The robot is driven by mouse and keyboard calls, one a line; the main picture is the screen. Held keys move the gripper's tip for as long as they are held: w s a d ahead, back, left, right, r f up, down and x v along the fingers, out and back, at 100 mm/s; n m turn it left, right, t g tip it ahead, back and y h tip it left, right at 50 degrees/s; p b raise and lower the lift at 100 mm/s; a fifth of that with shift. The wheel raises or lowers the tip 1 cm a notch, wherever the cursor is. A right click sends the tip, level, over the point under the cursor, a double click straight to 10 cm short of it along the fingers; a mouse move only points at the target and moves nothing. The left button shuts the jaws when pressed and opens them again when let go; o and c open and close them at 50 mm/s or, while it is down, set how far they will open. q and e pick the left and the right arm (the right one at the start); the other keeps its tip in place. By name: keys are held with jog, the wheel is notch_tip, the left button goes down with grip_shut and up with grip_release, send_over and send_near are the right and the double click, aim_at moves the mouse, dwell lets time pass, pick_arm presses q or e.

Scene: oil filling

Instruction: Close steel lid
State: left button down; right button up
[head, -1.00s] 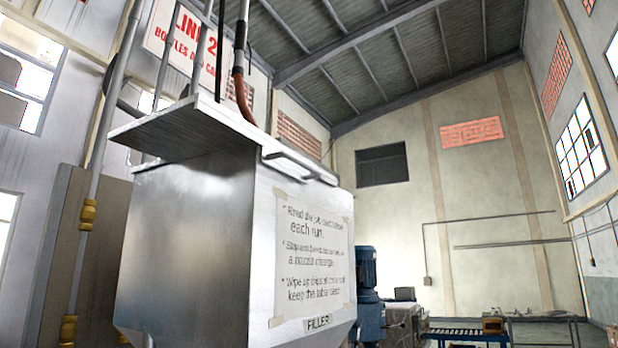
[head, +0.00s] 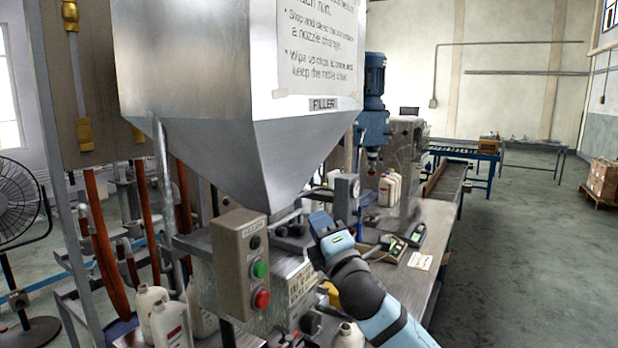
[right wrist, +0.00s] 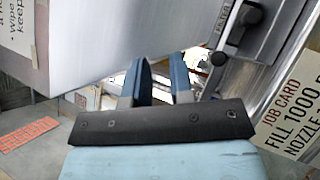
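The steel filler hopper (head: 195,70), with a label reading FILLER, fills the upper left of the head view. Its top is cut off by the frame, so I cannot see the steel lid now. My right gripper (head: 320,222) is in front of the hopper's lower cone, near the machine below it. In the right wrist view its two blue fingers (right wrist: 162,80) stand apart with nothing seen between them. The hopper's steel surface (right wrist: 120,30) lies beyond them. My left gripper is not in view.
A control box (head: 245,262) with green and red buttons stands left of my right arm. White bottles (head: 165,318) stand below it. The bench (head: 436,215) runs back to the right with a blue motor (head: 374,82) behind. Open floor (head: 540,260) lies right.

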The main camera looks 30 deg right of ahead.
notch_tip(320, 180, up, 26)
jog(key=n+y, duration=1.8)
jog(key=n, duration=0.7)
jog(key=s+d+r+n+g+y, duration=0.1)
jog(key=s+d+r+n+g, duration=0.15)
jog(key=r+n, duration=0.5)
jog(key=s+d+r+n+g+y, duration=0.1)
jog(key=s+d+r+n+g, duration=0.2)
jog(key=r+n, duration=0.4)
jog(key=s+d+r+n+g+y, duration=0.1)
jog(key=s+r+n+g, duration=0.25)
jog(key=r+n, duration=0.35)
jog(key=shift+n+g, duration=0.3)
jog(key=shift+n, duration=0.45)
jog(key=p+x, duration=0.5)
jog(key=x, duration=0.8)
jog(key=shift+w+a, duration=0.3)
grip_shut()
